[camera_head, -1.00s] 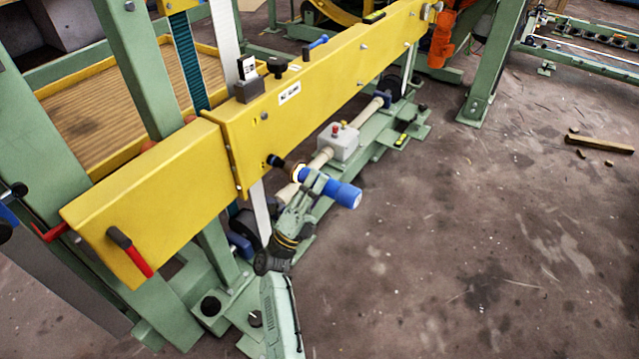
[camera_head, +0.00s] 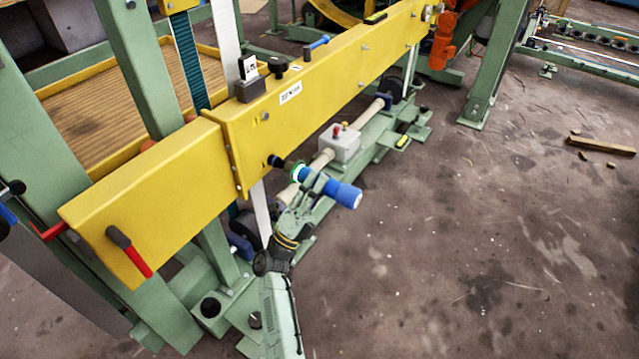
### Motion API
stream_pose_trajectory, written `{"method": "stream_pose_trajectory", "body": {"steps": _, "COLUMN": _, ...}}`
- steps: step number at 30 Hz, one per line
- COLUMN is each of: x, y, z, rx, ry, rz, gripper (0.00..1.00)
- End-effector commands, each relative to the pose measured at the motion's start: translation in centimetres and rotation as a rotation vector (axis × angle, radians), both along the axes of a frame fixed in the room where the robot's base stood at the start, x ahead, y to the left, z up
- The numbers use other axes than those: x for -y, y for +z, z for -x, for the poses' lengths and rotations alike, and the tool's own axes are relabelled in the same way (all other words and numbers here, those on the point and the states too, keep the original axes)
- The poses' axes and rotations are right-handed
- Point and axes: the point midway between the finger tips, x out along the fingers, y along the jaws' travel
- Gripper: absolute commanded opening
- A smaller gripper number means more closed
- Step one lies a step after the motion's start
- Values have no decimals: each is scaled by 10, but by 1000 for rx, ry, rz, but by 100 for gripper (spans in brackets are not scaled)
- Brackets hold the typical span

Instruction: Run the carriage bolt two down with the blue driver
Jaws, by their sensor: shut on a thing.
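The blue driver (camera_head: 346,194) is in my gripper (camera_head: 313,184), which is shut around it. Its blue rear end points to the lower right, away from the yellow beam (camera_head: 330,72). Its front points up and left at the beam's side face. A ring near its front (camera_head: 297,172) shows green. A dark tip (camera_head: 275,161) lies close to or against the beam. I cannot make out whether it touches. The carriage bolt at the tip is hidden or too small to tell. Another bolt head (camera_head: 264,117) shows higher on the beam face.
A red-handled lever (camera_head: 136,257) sticks out at the beam's left end. Black knobs and a label holder (camera_head: 250,86) sit on the beam's top. The floor at the right is mostly clear.

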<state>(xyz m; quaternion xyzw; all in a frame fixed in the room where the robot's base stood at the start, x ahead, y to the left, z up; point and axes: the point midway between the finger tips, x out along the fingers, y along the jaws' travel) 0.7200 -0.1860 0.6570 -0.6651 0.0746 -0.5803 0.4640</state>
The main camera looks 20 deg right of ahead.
Motion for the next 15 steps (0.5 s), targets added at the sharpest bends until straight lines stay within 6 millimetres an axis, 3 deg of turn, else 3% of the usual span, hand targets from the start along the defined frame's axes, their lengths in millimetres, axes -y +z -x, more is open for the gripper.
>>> {"method": "stream_pose_trajectory", "body": {"steps": 5, "x": -4, "y": 3, "z": -1, "rx": 2, "ry": 12, "rz": 5, "gripper": 0}}
{"method": "stream_pose_trajectory", "body": {"steps": 15, "x": 9, "y": 2, "z": 14, "rx": 4, "ry": 7, "rz": 3, "gripper": 0}}
